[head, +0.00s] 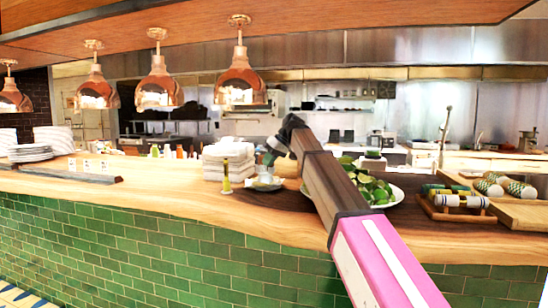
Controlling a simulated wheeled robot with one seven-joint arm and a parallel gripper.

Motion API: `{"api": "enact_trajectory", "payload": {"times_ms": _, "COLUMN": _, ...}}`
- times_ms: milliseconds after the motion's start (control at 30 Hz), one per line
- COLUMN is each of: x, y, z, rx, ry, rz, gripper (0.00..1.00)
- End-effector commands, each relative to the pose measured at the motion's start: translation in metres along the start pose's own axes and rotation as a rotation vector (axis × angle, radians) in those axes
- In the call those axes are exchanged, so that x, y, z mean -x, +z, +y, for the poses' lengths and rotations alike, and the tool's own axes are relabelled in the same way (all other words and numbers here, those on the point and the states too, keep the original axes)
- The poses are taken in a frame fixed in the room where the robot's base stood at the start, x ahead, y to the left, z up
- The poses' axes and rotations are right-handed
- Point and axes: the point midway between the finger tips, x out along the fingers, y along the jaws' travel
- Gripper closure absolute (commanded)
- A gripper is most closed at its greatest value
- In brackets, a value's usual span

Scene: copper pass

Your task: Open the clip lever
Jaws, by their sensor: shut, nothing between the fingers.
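My arm reaches in from the lower right, and its dark end bends down over the wooden counter. My gripper (271,152) is small in the view, near the stack of folded white cloths and above a small dish (265,184). It is shut, with nothing seen in it. I cannot make out a clip lever anywhere in the view. A tan rounded thing (287,168) shows behind the gripper, partly hidden by my arm; I cannot tell what it is.
The wooden counter (150,191) carries folded white cloths (227,152), a slim yellow-green bottle (226,177), a white plate (396,195) of limes partly behind my arm, and a wooden rack (455,214) of rolls. Copper lamps (239,85) hang above. Green tiles face the counter.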

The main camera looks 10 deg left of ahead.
Motion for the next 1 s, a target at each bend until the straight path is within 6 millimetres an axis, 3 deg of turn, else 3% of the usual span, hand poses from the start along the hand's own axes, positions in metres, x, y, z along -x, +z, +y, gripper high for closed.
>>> {"api": "enact_trajectory", "payload": {"times_ms": 1000, "x": -0.0056, "y": 0.0041, "z": -0.0058, "rx": 0.054, "ry": 0.07, "rz": 0.033, "gripper": 1.0}}
